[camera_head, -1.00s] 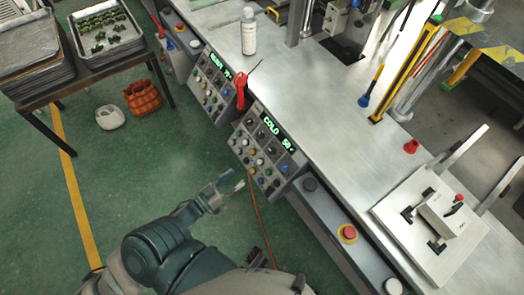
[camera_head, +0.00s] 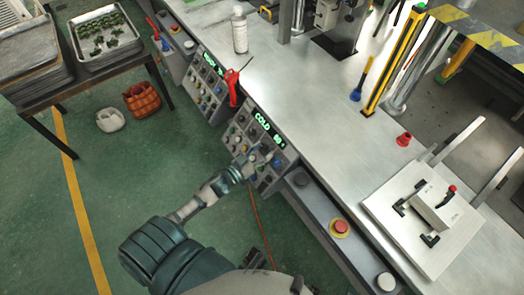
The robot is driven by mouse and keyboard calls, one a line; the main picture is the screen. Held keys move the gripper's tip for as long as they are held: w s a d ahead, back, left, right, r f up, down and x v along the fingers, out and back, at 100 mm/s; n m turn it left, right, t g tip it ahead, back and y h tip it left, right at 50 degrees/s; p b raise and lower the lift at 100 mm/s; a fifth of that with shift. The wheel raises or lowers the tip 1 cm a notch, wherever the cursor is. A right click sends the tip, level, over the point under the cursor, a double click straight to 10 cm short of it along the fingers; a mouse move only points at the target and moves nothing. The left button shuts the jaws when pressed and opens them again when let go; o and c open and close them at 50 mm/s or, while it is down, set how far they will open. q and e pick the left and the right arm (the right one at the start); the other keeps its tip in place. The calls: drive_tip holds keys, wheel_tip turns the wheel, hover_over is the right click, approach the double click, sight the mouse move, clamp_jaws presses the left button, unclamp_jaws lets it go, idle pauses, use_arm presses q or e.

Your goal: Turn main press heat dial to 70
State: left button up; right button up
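The nearer control panel (camera_head: 254,145) is on the front of the metal bench. Its green display (camera_head: 267,128) reads "COLD" and a number that looks like 60, but the digits are small. Knobs and coloured buttons sit below it; I cannot read which dial is the heat dial. My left gripper (camera_head: 253,161) is at this panel's lower middle, its fingertips over the knobs. The fingers are too small and overlapped to tell whether they grip a dial. A second panel (camera_head: 207,86) with a green display stands further left. My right gripper is not in view.
A red-handled tool (camera_head: 233,88) hangs between the panels. A white bottle (camera_head: 239,32) stands on the bench (camera_head: 300,85). A red emergency button (camera_head: 339,227) and a white mould plate (camera_head: 424,214) are to the right.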

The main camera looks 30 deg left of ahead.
use_arm(q)
drive_tip(key=shift+d, duration=0.2)
drive_tip(key=shift+o, duration=0.4)
drive_tip(key=shift+a, duration=0.25)
drive_tip(key=a, duration=0.2)
drive_tip(key=shift+a+f, duration=0.35)
drive_tip(key=shift+f, duration=0.05)
clamp_jaws()
drive_tip(key=shift+d+r, duration=0.1)
drive_tip(key=shift+d, duration=0.15)
drive_tip(key=shift+s+d+r, duration=0.1)
drive_tip(key=shift+d+r, duration=0.05)
drive_tip(key=shift+d, duration=0.35)
drive_tip(key=shift+a, duration=0.35)
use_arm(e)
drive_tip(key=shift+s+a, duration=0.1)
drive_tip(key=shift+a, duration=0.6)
